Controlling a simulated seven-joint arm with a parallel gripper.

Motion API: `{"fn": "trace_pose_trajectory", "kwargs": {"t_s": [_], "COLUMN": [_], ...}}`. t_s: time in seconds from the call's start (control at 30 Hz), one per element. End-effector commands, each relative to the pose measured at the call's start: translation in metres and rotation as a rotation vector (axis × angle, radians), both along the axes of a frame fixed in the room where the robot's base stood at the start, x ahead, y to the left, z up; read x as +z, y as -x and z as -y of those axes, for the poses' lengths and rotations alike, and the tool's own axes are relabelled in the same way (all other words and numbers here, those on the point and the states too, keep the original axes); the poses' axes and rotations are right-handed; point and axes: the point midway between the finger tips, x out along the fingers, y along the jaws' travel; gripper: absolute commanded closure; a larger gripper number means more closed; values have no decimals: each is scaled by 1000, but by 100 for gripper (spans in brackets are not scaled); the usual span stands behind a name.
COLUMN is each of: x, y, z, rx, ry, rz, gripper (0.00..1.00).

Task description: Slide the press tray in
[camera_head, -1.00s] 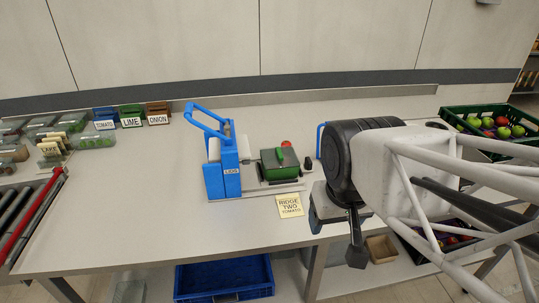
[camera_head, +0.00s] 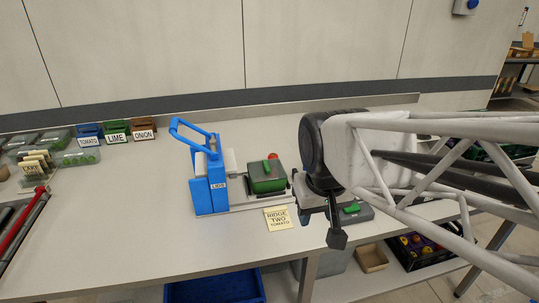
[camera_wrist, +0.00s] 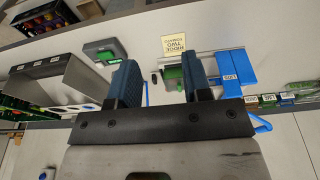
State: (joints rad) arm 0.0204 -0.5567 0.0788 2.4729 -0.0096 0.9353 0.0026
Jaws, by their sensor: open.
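The blue press (camera_head: 209,186), labelled LIDS, stands on the table with its lever raised; it also shows in the wrist view (camera_wrist: 237,70). Its grey tray (camera_head: 241,205) sticks out to the right, clear of the blue body. A green lidded box (camera_head: 267,184) sits on the tray; in the wrist view the box (camera_wrist: 188,68) is partly behind a finger. My gripper (camera_wrist: 160,80) is open and empty, to the right of the tray's outer end. A small dark knob (camera_wrist: 154,77) shows between the fingers, apparently not gripped. In the head view my wrist hides that end.
A grey device with a green top (camera_head: 353,211) stands to the right. A round red thing (camera_head: 272,156) is behind the box. Labelled holders (camera_head: 117,131) stand left; the table between is clear.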

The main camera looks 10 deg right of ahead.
Motion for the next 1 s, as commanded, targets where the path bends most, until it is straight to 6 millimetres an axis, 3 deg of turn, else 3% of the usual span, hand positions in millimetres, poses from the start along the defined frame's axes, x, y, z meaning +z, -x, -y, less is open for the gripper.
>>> {"fn": "trace_pose_trajectory", "kwargs": {"t_s": [0.5,1.0], "x": [2,-24], "y": [-111,-220], "z": [17,41], "rx": [4,8], "ry": [3,2], "rz": [-59,-113], "gripper": [55,55]}}
